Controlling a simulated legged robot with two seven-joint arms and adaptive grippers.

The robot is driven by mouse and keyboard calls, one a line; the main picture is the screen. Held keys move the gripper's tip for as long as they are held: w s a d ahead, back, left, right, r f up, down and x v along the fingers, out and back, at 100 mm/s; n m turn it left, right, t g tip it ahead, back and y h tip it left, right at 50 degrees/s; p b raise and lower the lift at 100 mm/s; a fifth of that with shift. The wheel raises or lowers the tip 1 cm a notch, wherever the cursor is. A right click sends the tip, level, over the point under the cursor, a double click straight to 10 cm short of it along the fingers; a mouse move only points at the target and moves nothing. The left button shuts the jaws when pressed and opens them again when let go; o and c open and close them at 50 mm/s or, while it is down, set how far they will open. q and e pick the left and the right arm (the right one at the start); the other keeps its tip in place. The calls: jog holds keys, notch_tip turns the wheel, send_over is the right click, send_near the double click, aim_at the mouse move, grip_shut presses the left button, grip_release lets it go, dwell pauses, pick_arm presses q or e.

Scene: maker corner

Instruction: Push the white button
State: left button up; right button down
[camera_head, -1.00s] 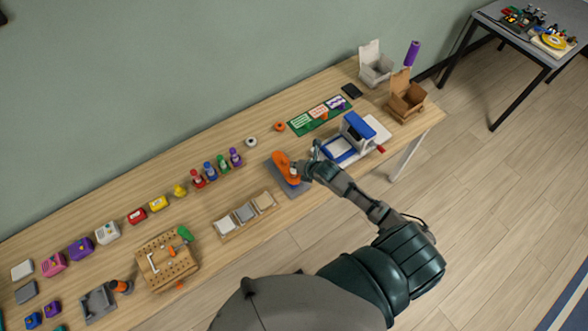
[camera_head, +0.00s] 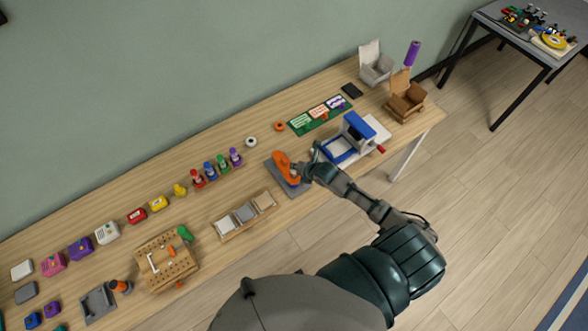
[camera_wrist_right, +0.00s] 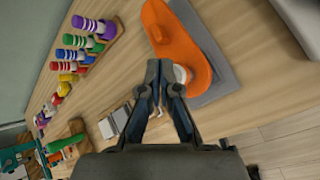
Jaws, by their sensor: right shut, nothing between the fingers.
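An orange housing (camera_head: 282,168) lies on a grey plate (camera_head: 270,164) on the table. In the right wrist view the orange housing (camera_wrist_right: 178,38) fills the upper middle, with the grey plate (camera_wrist_right: 226,82) beyond it. A white button (camera_wrist_right: 181,74) on the housing shows just right of my fingertips, partly hidden by them. My right gripper (camera_head: 300,170) is shut and empty at the housing's right side. In the wrist view its fingertips (camera_wrist_right: 160,66) are close beside the button; I cannot tell whether they touch it. My left gripper is not in view.
A blue and white device (camera_head: 350,140) stands to the right of my gripper. A tray with three blocks (camera_head: 245,213) and a row of coloured bottles (camera_head: 216,169) lie to the left. A pegboard (camera_head: 165,265) is farther left.

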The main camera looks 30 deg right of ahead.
jog(key=shift+f, duration=0.55)
dwell(0.4)
jog(key=shift+r, duration=0.1)
jog(key=shift+r+p, duration=0.9)
jog(key=shift+r, duration=0.1)
jog(key=shift+r, duration=2.5)
